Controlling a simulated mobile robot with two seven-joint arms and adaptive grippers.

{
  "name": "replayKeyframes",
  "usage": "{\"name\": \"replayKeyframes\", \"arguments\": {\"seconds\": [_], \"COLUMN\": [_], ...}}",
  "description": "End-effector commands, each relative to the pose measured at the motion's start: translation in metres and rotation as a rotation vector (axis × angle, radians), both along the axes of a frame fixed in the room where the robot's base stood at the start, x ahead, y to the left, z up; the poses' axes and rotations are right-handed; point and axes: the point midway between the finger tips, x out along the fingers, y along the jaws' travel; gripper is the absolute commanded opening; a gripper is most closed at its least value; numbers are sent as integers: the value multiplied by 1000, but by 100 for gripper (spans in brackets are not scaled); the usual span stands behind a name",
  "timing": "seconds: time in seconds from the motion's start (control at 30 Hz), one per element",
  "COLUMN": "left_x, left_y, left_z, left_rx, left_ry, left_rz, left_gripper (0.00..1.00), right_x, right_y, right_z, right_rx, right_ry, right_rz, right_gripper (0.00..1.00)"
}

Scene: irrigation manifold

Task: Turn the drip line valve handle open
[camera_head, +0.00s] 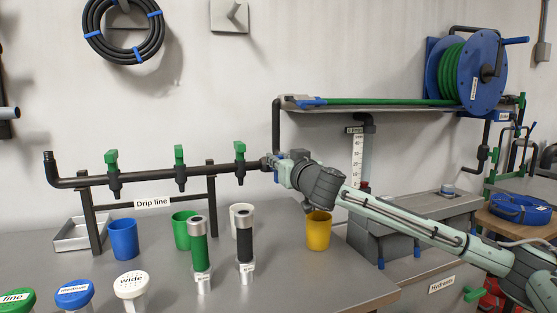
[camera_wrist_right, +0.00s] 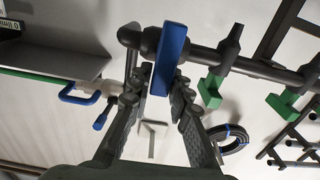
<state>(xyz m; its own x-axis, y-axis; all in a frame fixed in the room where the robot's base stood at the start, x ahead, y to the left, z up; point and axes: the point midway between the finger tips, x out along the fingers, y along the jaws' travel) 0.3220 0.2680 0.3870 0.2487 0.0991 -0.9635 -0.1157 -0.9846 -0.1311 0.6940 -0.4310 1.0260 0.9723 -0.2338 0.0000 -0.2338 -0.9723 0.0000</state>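The dark pipe manifold (camera_head: 150,178) stands on the bench, with a "Drip line" sign (camera_head: 153,203) below it. Three green valve handles stand up along it: left (camera_head: 112,158), middle (camera_head: 179,154) and right (camera_head: 239,149). My right gripper (camera_head: 272,162) is at the pipe's right end. In the right wrist view a blue valve handle (camera_wrist_right: 170,50) lies between the fingertips of this gripper (camera_wrist_right: 163,80), which close in on both its sides. Two green handles (camera_wrist_right: 210,91) show further along the pipe there. My left gripper is not in view.
On the bench stand a blue cup (camera_head: 124,239), a yellow cup (camera_head: 318,231), a green cup (camera_head: 181,231) and two filter cylinders (camera_head: 200,250). A shelf (camera_head: 375,107) with a hose reel (camera_head: 478,72) is above right.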

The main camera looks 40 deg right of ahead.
Motion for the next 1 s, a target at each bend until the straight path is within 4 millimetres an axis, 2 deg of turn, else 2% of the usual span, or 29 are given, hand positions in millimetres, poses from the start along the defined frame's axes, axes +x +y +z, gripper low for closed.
{"name": "replayKeyframes", "arguments": {"seconds": [0.03,0.1,0.43,0.63,0.73,1.0], "left_x": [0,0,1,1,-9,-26], "left_y": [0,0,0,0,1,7], "left_z": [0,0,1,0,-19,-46], "left_rx": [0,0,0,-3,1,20], "left_ry": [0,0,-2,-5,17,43], "left_rz": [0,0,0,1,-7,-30], "left_gripper": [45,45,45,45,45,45], "right_x": [0,0,0,0,1,2], "right_y": [0,0,0,3,4,10], "right_z": [0,0,0,0,0,-2], "right_rx": [0,0,-15,-91,-156,-390], "right_ry": [0,0,5,24,40,96], "right_rz": [0,0,0,0,0,0], "right_gripper": [9,0,0,0,0,0]}}
